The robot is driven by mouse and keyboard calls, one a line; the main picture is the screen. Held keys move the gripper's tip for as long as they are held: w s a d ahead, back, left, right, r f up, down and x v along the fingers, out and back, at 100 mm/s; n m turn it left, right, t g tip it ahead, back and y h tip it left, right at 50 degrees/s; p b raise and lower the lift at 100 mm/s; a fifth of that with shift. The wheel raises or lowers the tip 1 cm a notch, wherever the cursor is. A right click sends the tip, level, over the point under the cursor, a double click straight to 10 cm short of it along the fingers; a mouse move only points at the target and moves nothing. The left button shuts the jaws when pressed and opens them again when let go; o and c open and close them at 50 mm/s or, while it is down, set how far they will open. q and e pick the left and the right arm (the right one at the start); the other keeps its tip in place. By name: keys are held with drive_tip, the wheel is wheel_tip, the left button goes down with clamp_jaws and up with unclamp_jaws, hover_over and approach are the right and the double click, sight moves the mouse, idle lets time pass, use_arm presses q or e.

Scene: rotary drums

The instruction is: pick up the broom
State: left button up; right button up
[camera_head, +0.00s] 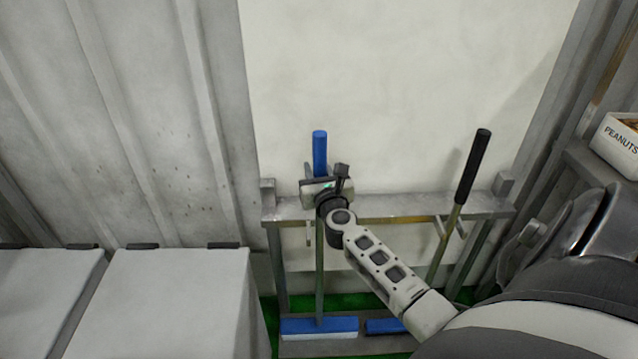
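The broom with a blue-topped handle (320,150) stands upright in the rack, its blue and white head (319,328) at the rack's foot. My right gripper (325,178), whose arm comes in from the right, is at the handle just below the blue grip. A dark finger shows just right of the handle. The gripper body covers part of the shaft, and I cannot tell whether the fingers are closed on it. A second tool with a black handle (474,165) leans in the rack to the right. My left gripper is not in view.
The metal rack (390,207) stands against a pale wall panel. White bins (165,300) stand at the left. A shelf with a box marked PEANUTS (617,143) is at the right. A green floor strip shows below the rack.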

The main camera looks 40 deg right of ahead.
sight(318, 145)
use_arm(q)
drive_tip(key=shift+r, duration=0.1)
use_arm(e)
drive_tip(key=shift+r, duration=0.2)
